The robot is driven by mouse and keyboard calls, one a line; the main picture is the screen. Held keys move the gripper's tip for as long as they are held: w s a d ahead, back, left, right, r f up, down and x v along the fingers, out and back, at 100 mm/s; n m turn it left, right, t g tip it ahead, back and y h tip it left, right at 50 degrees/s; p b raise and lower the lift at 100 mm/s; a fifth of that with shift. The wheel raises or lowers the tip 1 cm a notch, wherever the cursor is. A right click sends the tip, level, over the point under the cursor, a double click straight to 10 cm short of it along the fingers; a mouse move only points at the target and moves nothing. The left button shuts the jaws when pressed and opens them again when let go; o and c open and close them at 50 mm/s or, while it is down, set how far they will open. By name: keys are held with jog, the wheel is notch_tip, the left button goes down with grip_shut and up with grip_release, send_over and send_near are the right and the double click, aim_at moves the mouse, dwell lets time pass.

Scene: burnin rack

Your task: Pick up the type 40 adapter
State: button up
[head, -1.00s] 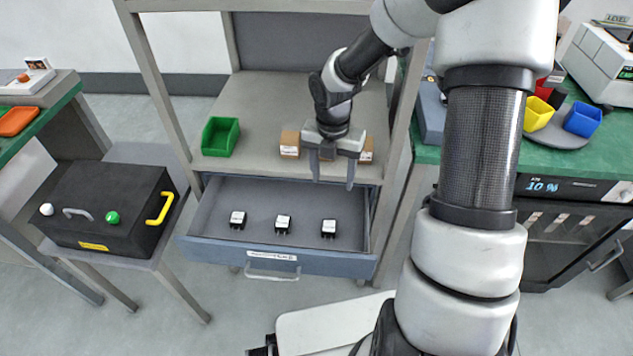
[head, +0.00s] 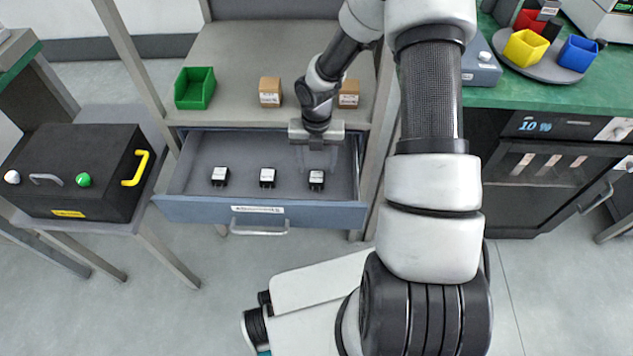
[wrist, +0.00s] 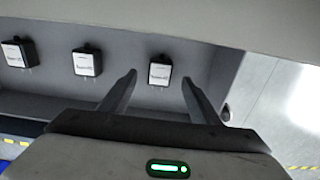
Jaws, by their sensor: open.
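Three small black adapters with white labels sit in a row in the open drawer (head: 235,147): a left one (head: 219,176), a middle one (head: 267,177) and a right one (head: 316,180). The label print is too small to read surely, so I cannot tell which is type 40. My gripper (head: 316,160) is open and empty over the right part of the drawer, just behind the right adapter in the head view. In the wrist view, the right adapter (wrist: 160,73) shows between and beyond my two fingertips (wrist: 160,78). The middle adapter (wrist: 87,63) and left adapter (wrist: 17,54) are off to the left.
On the shelf above the drawer stand a green bin (head: 195,88) and two cardboard boxes, one left (head: 270,92) and one right (head: 348,94) of my arm. A black case (head: 75,170) stands at left. Rack posts flank the drawer.

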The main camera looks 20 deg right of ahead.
aim_at(317, 176)
notch_tip(317, 176, down, 5)
jog(key=shift+s+f+b, duration=0.1)
jog(key=shift+b, duration=1)
jog(key=shift+c, duration=0.4)
jog(key=c, duration=1.1)
